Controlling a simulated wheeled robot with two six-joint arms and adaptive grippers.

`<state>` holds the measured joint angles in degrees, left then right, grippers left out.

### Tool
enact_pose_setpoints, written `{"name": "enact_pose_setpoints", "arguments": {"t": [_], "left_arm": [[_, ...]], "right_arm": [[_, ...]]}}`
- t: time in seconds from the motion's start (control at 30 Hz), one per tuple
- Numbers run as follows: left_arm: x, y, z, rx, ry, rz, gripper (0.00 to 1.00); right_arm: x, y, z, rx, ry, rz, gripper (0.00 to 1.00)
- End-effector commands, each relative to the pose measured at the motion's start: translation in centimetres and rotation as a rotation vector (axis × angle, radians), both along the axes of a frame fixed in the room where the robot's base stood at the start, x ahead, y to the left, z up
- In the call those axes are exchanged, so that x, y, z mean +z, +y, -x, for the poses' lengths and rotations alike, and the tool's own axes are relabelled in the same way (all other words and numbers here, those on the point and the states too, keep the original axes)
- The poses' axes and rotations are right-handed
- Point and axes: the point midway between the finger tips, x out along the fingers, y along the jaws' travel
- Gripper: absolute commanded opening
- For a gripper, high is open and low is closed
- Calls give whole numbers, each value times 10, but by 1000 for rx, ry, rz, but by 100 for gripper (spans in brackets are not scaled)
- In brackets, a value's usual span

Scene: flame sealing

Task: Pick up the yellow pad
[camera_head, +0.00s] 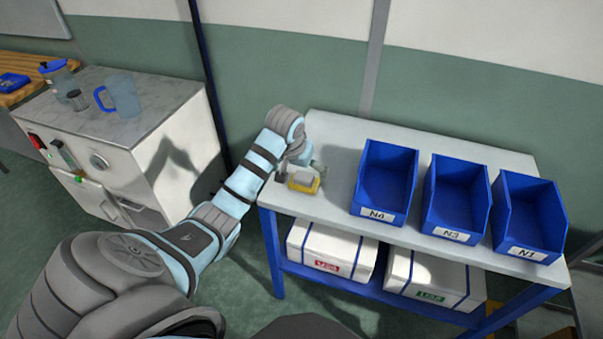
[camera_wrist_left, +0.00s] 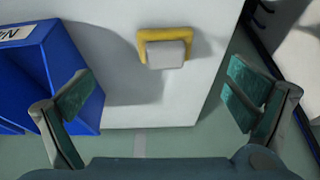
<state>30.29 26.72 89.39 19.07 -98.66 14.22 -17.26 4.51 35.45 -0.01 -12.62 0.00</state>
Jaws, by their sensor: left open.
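The yellow pad (camera_head: 305,187) lies near the left end of the grey tabletop, with a light grey block on its upper side. In the left wrist view the yellow pad (camera_wrist_left: 184,34) shows as a yellow rim around the grey block (camera_wrist_left: 165,54), above and between the fingers. My left gripper (camera_head: 300,178) is over the left end of the table, close to the pad and partly in front of it. In the left wrist view my left gripper (camera_wrist_left: 155,100) has its fingers wide apart with nothing between them. My right gripper is not in view.
Blue bins labelled N4 (camera_head: 385,184), N3 (camera_head: 455,199) and N1 (camera_head: 527,218) stand on the table (camera_head: 335,160) to the right. White boxes sit on the lower shelf. A white cabinet (camera_head: 170,160) with jugs on top stands at left. The tabletop between pad and N4 is clear.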

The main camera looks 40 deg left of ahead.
Motion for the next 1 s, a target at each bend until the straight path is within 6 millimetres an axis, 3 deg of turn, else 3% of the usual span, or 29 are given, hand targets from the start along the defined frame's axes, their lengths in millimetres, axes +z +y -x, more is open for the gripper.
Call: {"name": "enact_pose_setpoints", "arguments": {"t": [0.03, 0.1, 0.4, 0.57, 0.73, 1.0], "left_arm": [[19, 7, -7, 22, -10, 8, 98], [26, 11, -13, 37, -12, 19, 98], [-42, 20, -39, 38, -10, 21, 98], [-61, 24, -45, 39, -10, 20, 98], [-94, 28, -56, 38, -10, 20, 98], [-99, 29, -60, 37, -12, 19, 98]], "right_arm": [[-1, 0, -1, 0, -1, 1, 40], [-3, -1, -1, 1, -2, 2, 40], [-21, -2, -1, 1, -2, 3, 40], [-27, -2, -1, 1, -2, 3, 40], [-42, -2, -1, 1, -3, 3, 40], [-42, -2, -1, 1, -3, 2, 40]]}}
